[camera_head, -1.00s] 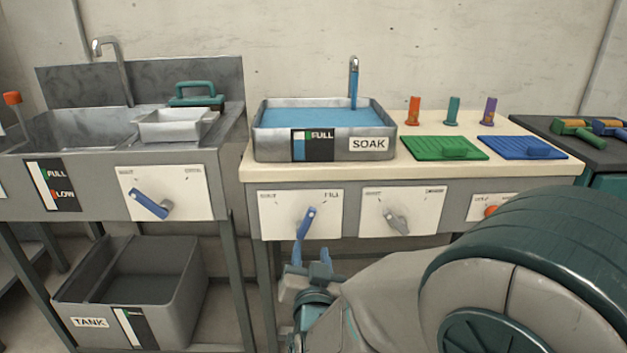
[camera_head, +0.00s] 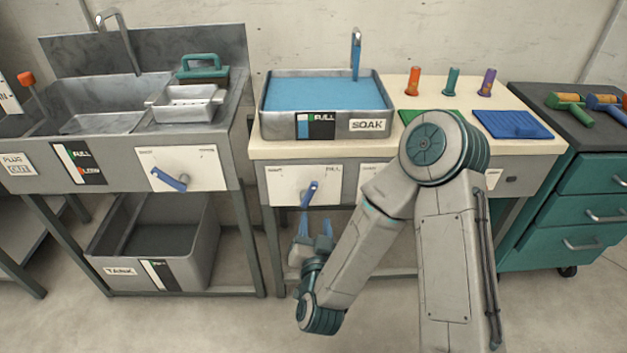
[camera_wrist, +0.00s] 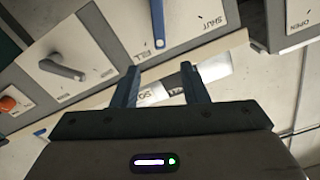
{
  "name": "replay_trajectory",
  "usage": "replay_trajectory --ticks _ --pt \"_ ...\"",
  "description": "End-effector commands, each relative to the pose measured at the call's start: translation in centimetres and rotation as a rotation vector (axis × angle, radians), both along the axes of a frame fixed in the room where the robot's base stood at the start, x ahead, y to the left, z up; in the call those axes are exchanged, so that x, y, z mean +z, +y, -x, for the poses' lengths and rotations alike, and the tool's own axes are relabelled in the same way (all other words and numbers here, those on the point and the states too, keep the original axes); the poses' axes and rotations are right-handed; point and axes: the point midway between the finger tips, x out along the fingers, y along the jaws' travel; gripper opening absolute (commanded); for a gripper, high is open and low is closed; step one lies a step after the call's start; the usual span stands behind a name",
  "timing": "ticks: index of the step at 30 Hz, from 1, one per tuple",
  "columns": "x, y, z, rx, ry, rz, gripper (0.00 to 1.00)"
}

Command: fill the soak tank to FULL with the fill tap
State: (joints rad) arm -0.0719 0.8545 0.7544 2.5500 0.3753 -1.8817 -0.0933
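The soak tank (camera_head: 285,127) is a grey metal basin holding blue water, with a SOAK label. On its front gauge (camera_head: 316,126), blue rises most of the way towards the green FULL mark. A blue stream shows under the spout (camera_head: 356,45). The fill tap is a blue lever (camera_head: 310,192) on a white panel marked SHUT and FILL. It also shows in the wrist view (camera_wrist: 161,25), its end near the FILL word. My gripper (camera_head: 315,224) is below the lever. In the wrist view my gripper (camera_wrist: 162,82) is open, empty and apart from the lever.
A grey lever (camera_wrist: 65,66) sits on the neighbouring panel, largely hidden by my arm in the head view. A sink (camera_head: 100,107) with its own blue lever (camera_head: 168,179) stands left, above a grey tank (camera_head: 185,270). A teal drawer cabinet (camera_head: 590,205) stands right.

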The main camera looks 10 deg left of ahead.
Motion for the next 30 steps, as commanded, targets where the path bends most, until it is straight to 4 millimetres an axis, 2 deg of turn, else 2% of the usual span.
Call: replay_trajectory --ticks 5,12,18,24,30 --pt "-0.3 0.3 -2.4 -0.005 -0.004 -0.001 0.4" --pt "-0.1 1.4 -7.5 -0.006 -0.002 -0.001 0.4" --pt "-0.1 2.1 -11.0 -0.004 -0.002 0.0 0.4" --pt "0.0 2.6 -12.9 -0.001 -0.001 0.001 0.4" --pt "0.0 2.7 -13.2 0.0 0.0 0.002 0.4"
